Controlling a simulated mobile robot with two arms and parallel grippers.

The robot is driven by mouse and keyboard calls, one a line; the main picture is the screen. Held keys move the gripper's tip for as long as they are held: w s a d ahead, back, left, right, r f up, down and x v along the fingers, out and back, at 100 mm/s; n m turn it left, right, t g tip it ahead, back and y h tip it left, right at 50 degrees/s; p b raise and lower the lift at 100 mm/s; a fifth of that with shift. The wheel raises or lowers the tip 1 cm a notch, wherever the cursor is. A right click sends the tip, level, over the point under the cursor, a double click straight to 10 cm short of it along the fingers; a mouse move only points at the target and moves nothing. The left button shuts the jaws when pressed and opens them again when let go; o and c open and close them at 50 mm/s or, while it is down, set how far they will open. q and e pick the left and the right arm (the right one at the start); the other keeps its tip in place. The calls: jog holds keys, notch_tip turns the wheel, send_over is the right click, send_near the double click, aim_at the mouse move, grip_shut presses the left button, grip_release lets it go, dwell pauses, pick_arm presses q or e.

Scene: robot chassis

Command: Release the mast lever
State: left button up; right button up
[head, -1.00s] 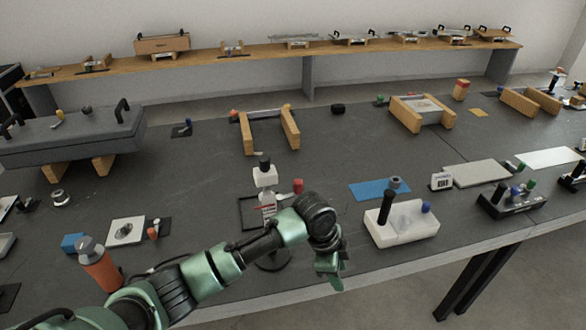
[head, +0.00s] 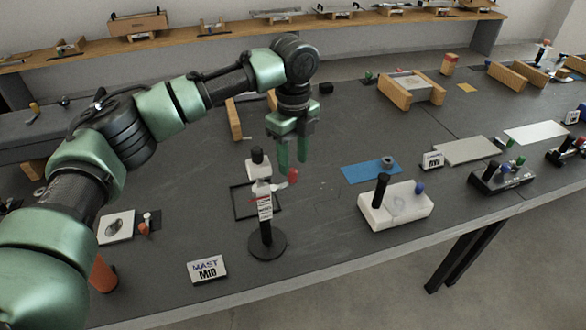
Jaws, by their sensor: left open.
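The mast (head: 265,215) is a black post on a round black base near the table's front, with a white label plate and a white-and-black block on top. Its lever (head: 292,175) has a red tip and points to the right from near the top of the post. A white sign (head: 207,268) reading "MAST MID" stands to the left of the base. My left gripper (head: 293,168) points down over the lever, with its green fingers open and spread either side above the red tip. I cannot tell whether the fingers touch it. My right gripper is not in view.
A white block with a black handle (head: 396,205) and a blue mat (head: 370,170) lie to the right. A flat black frame (head: 240,213) lies behind the mast. An orange cylinder (head: 103,273) is at the left. Open tabletop lies between the mast and the white block.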

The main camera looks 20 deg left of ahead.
aim_at(291, 169)
pick_arm(q)
jog(key=shift+f+p, duration=0.3)
jog(key=shift+f, duration=1.95)
grip_shut()
jog(key=shift+r+p, duration=0.15)
jog(key=shift+p, duration=0.25)
jog(key=n+p, duration=0.2)
jog(key=p, duration=0.1)
jog(key=shift+w+a+r, duration=0.1)
jog(key=shift+w+a, duration=0.2)
jog(key=shift+a, duration=0.05)
jog(key=shift+w+a+f+n+p, duration=0.1)
jog(key=shift+a+f+n+p, duration=0.1)
jog(key=shift+n+p, duration=0.15)
jog(key=shift+d, duration=0.1)
grip_release()
